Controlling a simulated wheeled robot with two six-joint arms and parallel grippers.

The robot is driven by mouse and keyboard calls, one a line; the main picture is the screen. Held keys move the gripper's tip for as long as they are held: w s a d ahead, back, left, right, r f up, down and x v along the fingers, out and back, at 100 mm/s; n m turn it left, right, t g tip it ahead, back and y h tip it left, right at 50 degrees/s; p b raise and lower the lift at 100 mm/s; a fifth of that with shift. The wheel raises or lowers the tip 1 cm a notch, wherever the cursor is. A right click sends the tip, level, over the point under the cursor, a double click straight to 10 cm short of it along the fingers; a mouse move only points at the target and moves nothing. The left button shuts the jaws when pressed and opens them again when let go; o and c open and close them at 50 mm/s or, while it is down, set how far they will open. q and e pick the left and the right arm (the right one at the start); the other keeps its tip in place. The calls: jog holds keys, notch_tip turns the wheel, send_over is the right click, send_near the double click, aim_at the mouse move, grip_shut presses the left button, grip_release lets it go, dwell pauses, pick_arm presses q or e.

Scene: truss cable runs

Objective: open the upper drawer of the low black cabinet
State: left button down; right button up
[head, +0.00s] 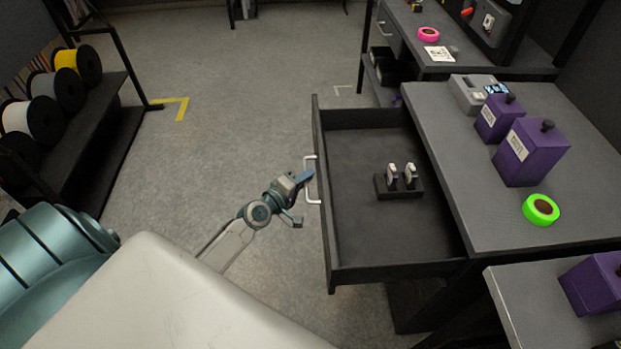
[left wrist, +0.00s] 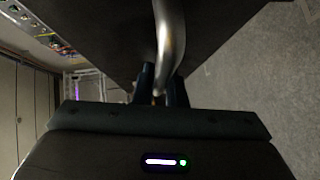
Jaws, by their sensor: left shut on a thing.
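The upper drawer (head: 370,240) of the low black cabinet (head: 460,200) is pulled far out to the left, and its inside shows. A small black holder with two small upright pieces (head: 400,177) sits in it. The drawer's pale bar handle (head: 312,181) is on its front panel. My left gripper (head: 305,178) is at the handle, shut on it. In the left wrist view the metal handle bar (left wrist: 169,45) runs between the two dark fingers (left wrist: 160,85). My right gripper is not in view.
Purple boxes (head: 530,152), a grey device (head: 470,93) and a green tape roll (head: 541,210) stand on the cabinet top. A spool rack (head: 100,130) stands at the left. The floor (head: 230,80) between is clear.

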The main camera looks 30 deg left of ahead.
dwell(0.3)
pick_arm(q)
jog(key=c, duration=1.5)
grip_release()
jog(key=shift+v, duration=5.45)
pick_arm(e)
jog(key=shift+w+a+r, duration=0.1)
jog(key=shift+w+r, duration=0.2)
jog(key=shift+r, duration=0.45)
pick_arm(q)
jog(key=shift+a, duration=0.1)
